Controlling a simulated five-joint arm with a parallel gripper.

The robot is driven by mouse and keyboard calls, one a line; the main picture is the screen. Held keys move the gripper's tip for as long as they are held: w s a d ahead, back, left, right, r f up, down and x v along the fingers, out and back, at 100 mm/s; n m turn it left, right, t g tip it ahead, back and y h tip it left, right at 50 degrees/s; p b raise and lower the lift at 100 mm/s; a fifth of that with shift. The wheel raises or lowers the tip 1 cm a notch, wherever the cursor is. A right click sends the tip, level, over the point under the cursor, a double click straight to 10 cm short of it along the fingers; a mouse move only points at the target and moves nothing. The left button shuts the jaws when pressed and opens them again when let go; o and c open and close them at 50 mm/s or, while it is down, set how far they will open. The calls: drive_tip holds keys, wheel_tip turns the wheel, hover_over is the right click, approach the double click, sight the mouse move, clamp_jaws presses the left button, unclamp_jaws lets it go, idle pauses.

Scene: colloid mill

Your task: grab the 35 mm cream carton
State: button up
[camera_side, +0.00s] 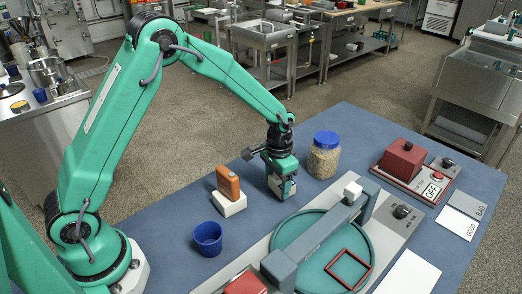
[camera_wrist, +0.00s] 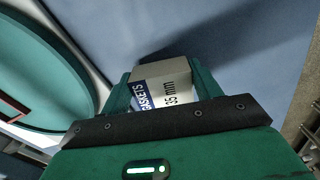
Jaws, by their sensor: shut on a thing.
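The cream carton (camera_wrist: 170,76), printed "GASKETS" and "35 mm" with a blue band, sits between the two green fingers of my gripper (camera_wrist: 163,92) in the wrist view. The fingers are shut on its sides. In the side view, my gripper (camera_side: 281,188) points down at the blue table, and a small pale part of the carton (camera_side: 290,187) shows at the fingers. The rest of it is hidden by the gripper. I cannot tell whether its underside touches the table.
A jar with a blue lid (camera_side: 324,155) stands close to the right of my gripper. An orange block on a white base (camera_side: 229,203) and a blue cup (camera_side: 208,238) are to the left. The machine's teal disc (camera_side: 297,237) lies in front; a red OFF box (camera_side: 404,158) is farther right.

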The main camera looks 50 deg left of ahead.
sight(278, 183)
drive_tip(key=r, duration=0.3)
drive_tip(key=shift+s+d+r, duration=0.2)
drive_tip(key=shift+d+r, duration=0.05)
drive_tip(key=shift+d, duration=0.1)
drive_tip(key=s+d+r, duration=0.6)
drive_tip(key=d, duration=0.2)
drive_tip(key=shift+s+d+r, duration=0.2)
drive_tip(key=shift+s+d, duration=0.05)
drive_tip(key=shift+s, duration=0.15)
drive_tip(key=shift+w, duration=0.1)
